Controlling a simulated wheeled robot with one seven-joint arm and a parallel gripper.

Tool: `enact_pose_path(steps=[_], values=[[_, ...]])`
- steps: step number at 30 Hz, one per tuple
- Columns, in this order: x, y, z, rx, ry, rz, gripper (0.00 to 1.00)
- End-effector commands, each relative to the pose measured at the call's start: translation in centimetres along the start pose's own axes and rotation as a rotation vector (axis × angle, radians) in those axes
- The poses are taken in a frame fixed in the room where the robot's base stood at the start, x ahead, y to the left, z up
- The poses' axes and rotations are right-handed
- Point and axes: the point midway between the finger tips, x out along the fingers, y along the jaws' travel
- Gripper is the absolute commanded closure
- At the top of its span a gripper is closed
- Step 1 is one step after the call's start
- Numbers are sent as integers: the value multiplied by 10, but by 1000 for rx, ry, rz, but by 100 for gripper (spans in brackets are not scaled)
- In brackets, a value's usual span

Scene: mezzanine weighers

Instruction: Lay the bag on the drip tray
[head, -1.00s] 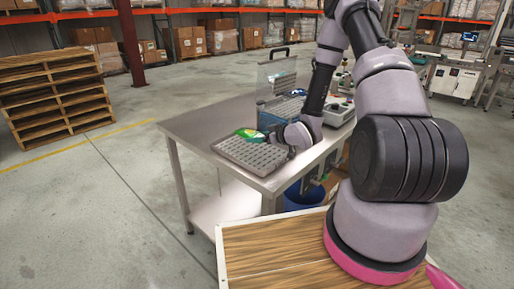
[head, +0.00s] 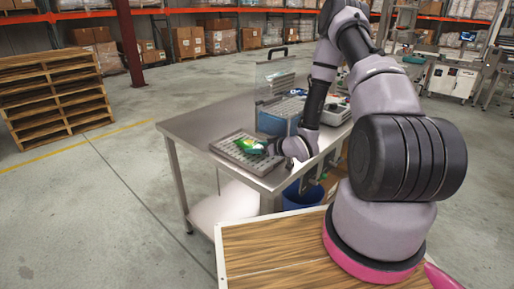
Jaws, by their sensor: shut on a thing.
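The bag (head: 247,146), green with some yellow and white, is over the right part of the drip tray. The drip tray (head: 234,158) is a grey tray with a pattern of small holes or studs, lying at the near end of the steel table. My gripper (head: 264,148) comes in from the right and is shut on the right end of the bag. The bag and wrist partly hide the fingers. I cannot tell whether the bag touches the tray.
The steel table (head: 188,125) is bare to the left of the tray. Grey equipment (head: 335,112) stands farther right. A blue bucket (head: 300,195) is below the table.

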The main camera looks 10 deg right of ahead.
Motion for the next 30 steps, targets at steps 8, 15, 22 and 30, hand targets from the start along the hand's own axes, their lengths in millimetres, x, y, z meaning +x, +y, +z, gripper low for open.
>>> enact_pose_path(steps=[8, 15, 22, 30], values=[[0, -1, 6, 5, -8, 0, 0], [-2, -1, 1, 4, -10, 0, 0], [-40, 1, -7, 6, -8, 4, 0], [-98, 1, -8, 5, -6, 4, 0]])
